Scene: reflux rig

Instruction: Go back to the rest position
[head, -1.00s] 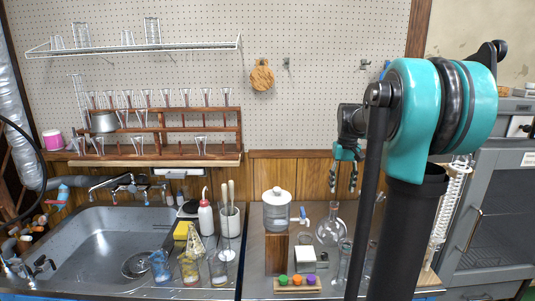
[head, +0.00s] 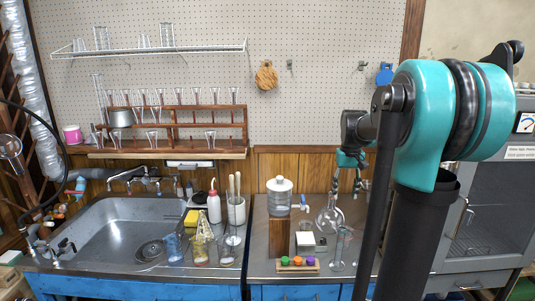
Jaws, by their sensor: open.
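My gripper (head: 345,187) is in the head view right of the middle, pointing down with its fingers apart and nothing between them. It hangs above the steel counter (head: 262,248), at the neck of a clear round-bottom flask (head: 329,219) in the picture. I cannot tell whether it touches the flask. My teal and black arm fills the right of the view and hides part of the counter and the grey cabinet behind.
A lidded clear jar (head: 279,194) stands on a wooden block (head: 279,238). A rack with coloured stoppers (head: 297,264) lies in front. A steel sink (head: 110,240) is at left, with bottles and beakers beside it. Wooden glassware shelves (head: 180,135) hang on the pegboard.

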